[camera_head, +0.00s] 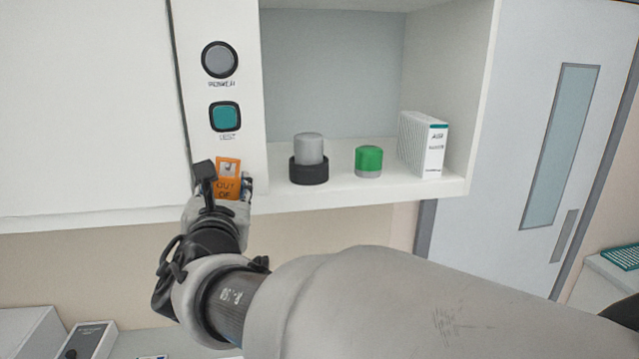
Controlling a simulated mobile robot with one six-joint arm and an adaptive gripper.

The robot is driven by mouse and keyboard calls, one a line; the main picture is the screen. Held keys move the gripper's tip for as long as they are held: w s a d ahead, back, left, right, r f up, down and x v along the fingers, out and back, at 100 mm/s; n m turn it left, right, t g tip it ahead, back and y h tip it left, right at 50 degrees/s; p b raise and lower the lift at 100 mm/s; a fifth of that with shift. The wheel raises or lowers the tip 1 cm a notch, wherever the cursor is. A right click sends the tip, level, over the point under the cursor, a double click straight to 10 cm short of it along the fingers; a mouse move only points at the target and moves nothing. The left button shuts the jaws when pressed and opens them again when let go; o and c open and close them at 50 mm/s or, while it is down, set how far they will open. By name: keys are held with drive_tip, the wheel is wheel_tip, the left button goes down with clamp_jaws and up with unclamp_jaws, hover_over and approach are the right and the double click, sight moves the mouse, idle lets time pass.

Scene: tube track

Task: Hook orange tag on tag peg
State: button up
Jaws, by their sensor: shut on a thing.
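The orange tag (228,187) has dark lettering and a hole with a pale area near its top. It is upright in front of the lower end of the white panel (219,140), below the teal square button. My gripper (224,186) is shut on the tag, with a dark finger on its left and another part on its right. The tag peg cannot be made out; the tag's top or the gripper may hide it. I cannot tell whether the tag touches the panel.
A round grey button (220,60) and the teal button (225,117) are above the tag. The shelf to the right holds a grey-and-black cylinder (309,158), a green-capped jar (368,161) and a white box (423,145). A door (540,150) stands further right.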

drive_tip(key=shift+f, duration=0.1)
drive_tip(key=o, duration=0.9)
drive_tip(key=shift+w, duration=0.2)
drive_tip(key=shift+o, duration=0.2)
drive_tip(key=shift+s, duration=0.1)
